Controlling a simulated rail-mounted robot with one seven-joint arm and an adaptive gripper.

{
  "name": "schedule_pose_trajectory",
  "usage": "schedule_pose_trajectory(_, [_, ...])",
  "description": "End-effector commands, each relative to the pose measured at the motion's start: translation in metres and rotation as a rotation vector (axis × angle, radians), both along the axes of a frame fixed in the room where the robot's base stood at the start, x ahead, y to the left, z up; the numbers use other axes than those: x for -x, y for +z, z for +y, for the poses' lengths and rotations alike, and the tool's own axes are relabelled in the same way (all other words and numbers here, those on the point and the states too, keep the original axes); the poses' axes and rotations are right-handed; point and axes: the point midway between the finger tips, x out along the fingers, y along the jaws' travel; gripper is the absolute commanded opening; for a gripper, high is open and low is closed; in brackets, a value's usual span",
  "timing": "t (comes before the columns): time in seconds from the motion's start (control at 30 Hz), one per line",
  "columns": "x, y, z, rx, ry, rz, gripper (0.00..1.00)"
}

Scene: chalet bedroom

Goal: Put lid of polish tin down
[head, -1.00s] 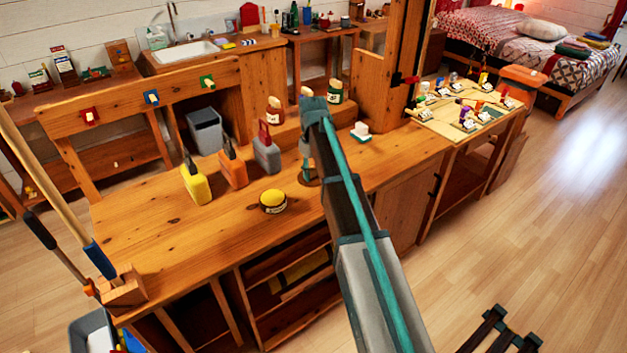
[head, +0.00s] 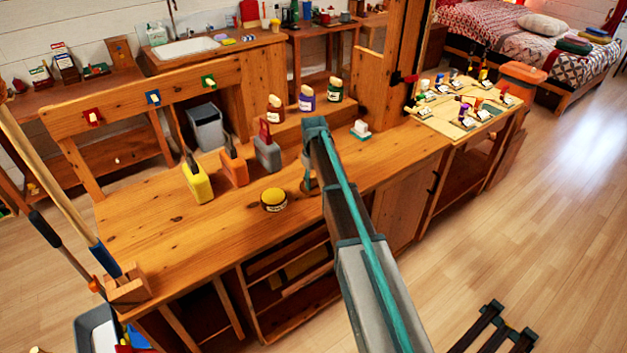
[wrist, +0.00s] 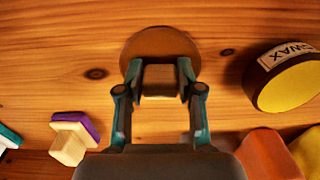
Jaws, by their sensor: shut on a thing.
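The polish tin (head: 273,200) stands on the workbench with its yellow wax showing. It also shows at the right of the wrist view (wrist: 288,85), with part of a label reading WAX. The lid is a round brown disc (wrist: 160,42) with a pale wooden block-like knob. My gripper (wrist: 158,82) is shut on that knob. In the head view my gripper (head: 310,185) is low over the bench top, right of the tin and apart from it. I cannot tell whether the lid touches the wood. My arm hides part of it in the head view.
Yellow (head: 197,184), orange (head: 234,170) and grey (head: 267,154) holders stand behind the tin. A small purple-edged brush (wrist: 75,137) lies left of my gripper in the wrist view. A white-and-green brush (head: 360,130) is farther right. The bench's front left (head: 180,250) is clear.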

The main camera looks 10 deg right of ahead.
Motion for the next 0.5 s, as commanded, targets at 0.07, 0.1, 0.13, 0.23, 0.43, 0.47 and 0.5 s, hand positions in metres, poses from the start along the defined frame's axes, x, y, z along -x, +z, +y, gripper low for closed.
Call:
schedule_pose_trajectory(0.07, [0.0000, -0.0001, 0.0001, 0.000, 0.000, 0.000, 0.02])
schedule_pose_trajectory(0.1, [0.0001, -0.0005, 0.0000, 0.000, 0.000, 0.000, 0.02])
schedule_pose_trajectory(0.13, [0.0001, -0.0012, 0.0000, 0.000, 0.000, 0.000, 0.02])
schedule_pose_trajectory(0.23, [0.0001, -0.0043, 0.0000, 0.000, 0.000, 0.001, 0.02])
schedule_pose_trajectory(0.43, [0.0001, -0.0032, 0.0000, 0.000, 0.000, 0.000, 0.61])
schedule_pose_trajectory(0.47, [0.0001, -0.0032, 0.0000, 0.000, 0.000, 0.001, 0.61])
schedule_pose_trajectory(0.5, [0.0001, -0.0032, 0.0000, 0.000, 0.000, 0.001, 0.61])
